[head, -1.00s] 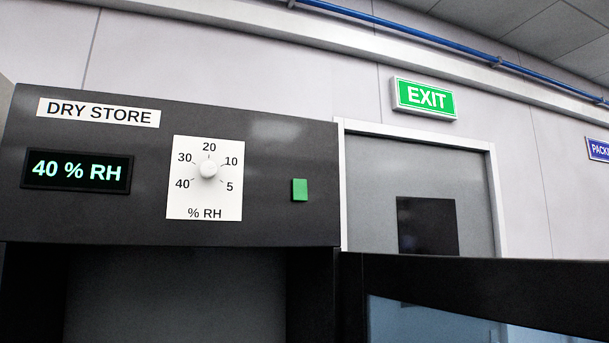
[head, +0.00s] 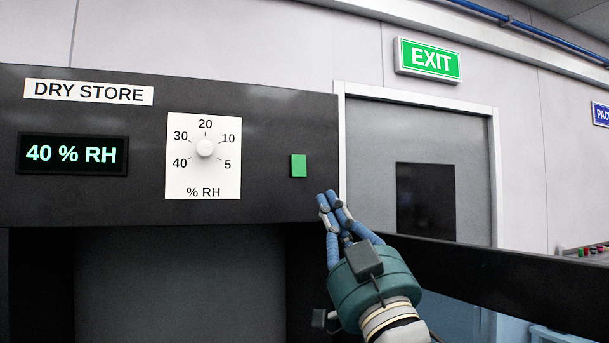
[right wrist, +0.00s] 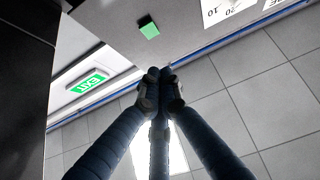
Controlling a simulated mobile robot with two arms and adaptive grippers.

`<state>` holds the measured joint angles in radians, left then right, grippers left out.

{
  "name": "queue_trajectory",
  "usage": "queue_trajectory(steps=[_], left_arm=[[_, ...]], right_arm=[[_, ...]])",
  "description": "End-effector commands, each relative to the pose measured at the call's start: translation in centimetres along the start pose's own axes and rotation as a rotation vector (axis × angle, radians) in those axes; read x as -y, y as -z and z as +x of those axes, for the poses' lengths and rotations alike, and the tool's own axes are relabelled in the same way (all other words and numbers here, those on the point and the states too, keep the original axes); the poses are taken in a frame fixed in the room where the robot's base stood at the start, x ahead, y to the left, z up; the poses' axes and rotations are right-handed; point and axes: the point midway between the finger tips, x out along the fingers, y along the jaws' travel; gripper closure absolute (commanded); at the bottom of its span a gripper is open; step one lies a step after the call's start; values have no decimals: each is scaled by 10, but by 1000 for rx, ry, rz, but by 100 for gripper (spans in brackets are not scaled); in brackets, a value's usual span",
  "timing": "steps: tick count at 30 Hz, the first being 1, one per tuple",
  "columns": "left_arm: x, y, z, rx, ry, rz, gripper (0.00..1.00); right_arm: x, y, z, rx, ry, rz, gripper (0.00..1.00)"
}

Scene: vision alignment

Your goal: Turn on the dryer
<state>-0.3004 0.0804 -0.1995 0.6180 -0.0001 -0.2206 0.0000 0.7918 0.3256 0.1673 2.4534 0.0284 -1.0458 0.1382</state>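The dryer is a dark cabinet (head: 265,125) labelled DRY STORE, at the left in the head view. Its front panel has a green button (head: 298,165), a white dial (head: 205,148) and a display (head: 72,154) reading 40 % RH. My right gripper (head: 328,198) is just below and right of the button, fingers pointing up. In the right wrist view the fingertips (right wrist: 160,73) meet with nothing between them. The button (right wrist: 149,28) lies beyond them there, apart from the tips in the picture; the exact gap is unclear. My left gripper is not in view.
The cabinet's dark open door (head: 490,277) stretches to the right behind my right arm. Below the panel the cabinet is open and dark. A grey door (head: 370,150) with an EXIT sign (head: 428,60) stands behind. A panel with coloured buttons (head: 590,250) shows at the far right.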

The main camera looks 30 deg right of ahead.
Motion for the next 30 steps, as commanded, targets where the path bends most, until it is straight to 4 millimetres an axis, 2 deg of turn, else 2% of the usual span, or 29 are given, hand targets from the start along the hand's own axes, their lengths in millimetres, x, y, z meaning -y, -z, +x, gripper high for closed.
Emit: queue_trajectory(steps=[11, 14, 26, 30], left_arm=[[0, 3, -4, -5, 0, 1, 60], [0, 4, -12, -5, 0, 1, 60], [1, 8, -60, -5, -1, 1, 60], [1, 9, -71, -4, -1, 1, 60]], right_arm=[[0, 0, 7, 3, 1, 0, 100], [0, 1, 20, 5, 1, 0, 100], [1, 2, 104, 6, 1, -1, 100], [1, -16, 118, 9, 1, 0, 100]])
